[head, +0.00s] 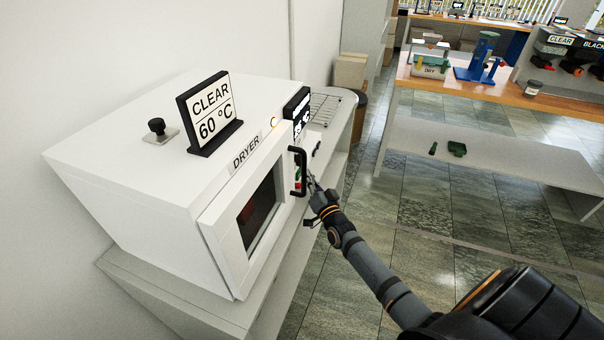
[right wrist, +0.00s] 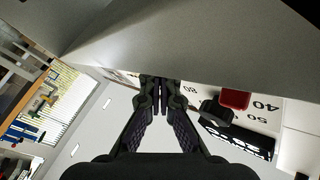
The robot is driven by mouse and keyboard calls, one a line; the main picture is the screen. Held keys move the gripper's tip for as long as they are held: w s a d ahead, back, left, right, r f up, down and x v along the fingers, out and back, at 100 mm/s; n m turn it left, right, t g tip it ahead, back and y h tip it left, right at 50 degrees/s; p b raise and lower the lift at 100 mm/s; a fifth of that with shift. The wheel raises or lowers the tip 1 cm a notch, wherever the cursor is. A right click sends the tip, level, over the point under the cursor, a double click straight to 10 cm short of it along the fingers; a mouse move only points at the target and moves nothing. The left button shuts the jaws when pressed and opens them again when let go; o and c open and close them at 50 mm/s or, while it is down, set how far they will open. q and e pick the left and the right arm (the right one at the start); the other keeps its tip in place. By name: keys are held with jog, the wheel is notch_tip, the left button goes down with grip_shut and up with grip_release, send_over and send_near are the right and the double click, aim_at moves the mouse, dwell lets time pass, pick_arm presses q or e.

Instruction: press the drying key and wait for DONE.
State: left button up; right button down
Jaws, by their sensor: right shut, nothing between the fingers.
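The white dryer (head: 150,150) stands at the left with its door shut, a dark window (head: 260,208) and a black handle (head: 299,172). Its front panel right of the handle is seen at a steep angle, with small green and red parts (head: 298,185). My right gripper (head: 313,184) is shut and empty, its tips close to this panel; I cannot tell if they touch. In the right wrist view the shut fingers (right wrist: 161,84) point at a pale surface, left of a red key (right wrist: 235,98) and dial numbers. The display (right wrist: 237,139) is too unclear to read.
A wire rack (head: 327,108) lies behind the dryer. A wooden bench (head: 480,92) with lab gear stands at the back right. The tiled floor between is free.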

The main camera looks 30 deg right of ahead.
jog(key=shift+s+d, duration=0.2)
jog(key=shift+s, duration=0.15)
jog(key=s+d+p, duration=0.2)
jog(key=s+d, duration=0.2)
jog(key=shift+s, duration=0.2)
dwell(0.9)
